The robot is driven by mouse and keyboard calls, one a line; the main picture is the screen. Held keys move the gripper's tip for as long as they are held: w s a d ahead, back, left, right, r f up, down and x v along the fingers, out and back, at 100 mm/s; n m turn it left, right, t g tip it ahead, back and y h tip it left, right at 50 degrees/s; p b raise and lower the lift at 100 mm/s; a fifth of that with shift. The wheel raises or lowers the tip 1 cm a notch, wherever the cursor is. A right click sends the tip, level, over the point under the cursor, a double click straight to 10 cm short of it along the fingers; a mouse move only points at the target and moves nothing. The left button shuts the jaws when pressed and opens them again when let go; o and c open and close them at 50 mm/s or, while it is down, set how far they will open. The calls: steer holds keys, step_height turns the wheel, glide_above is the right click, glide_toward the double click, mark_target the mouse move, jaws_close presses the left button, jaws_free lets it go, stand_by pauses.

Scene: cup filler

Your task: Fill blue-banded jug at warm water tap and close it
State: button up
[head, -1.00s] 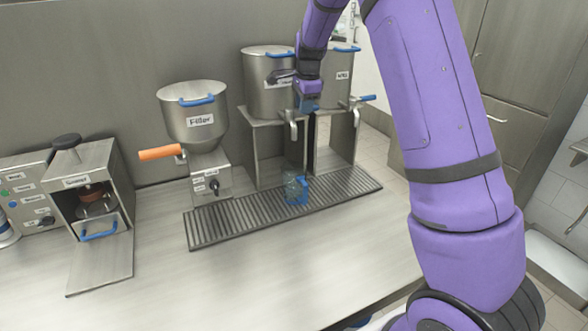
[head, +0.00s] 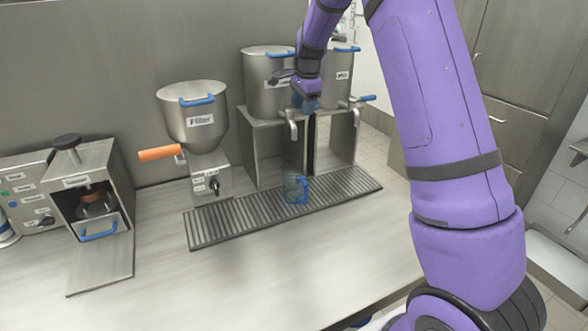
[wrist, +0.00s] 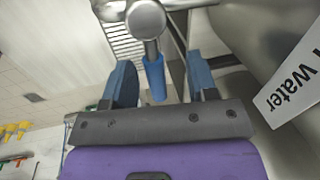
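The clear jug (head: 291,188) with its blue handle and band stands upright on the drip grate, below the left tank's tap (head: 292,122). I cannot make out its water level or any stream. The left steel tank (head: 262,92) bears a label, partly hidden in the head view; the wrist view shows "Water" on its label (wrist: 292,88). My gripper (head: 307,103) is in front of the tanks, above the tap. In the wrist view, my gripper (wrist: 163,82) is open, its blue fingers on either side of the tap's blue lever (wrist: 154,78), with gaps on both sides.
The drip grate (head: 232,220) runs along the counter. A right tank (head: 341,85) with a blue tap lever (head: 367,98) is close beside my gripper. A filler hopper (head: 194,122) with an orange handle stands left. The counter front (head: 240,270) is clear.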

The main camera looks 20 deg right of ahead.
step_height(320, 180, up, 11)
steer(key=s, duration=0.2)
steer(key=shift+f, duration=0.2)
stand_by(1.6)
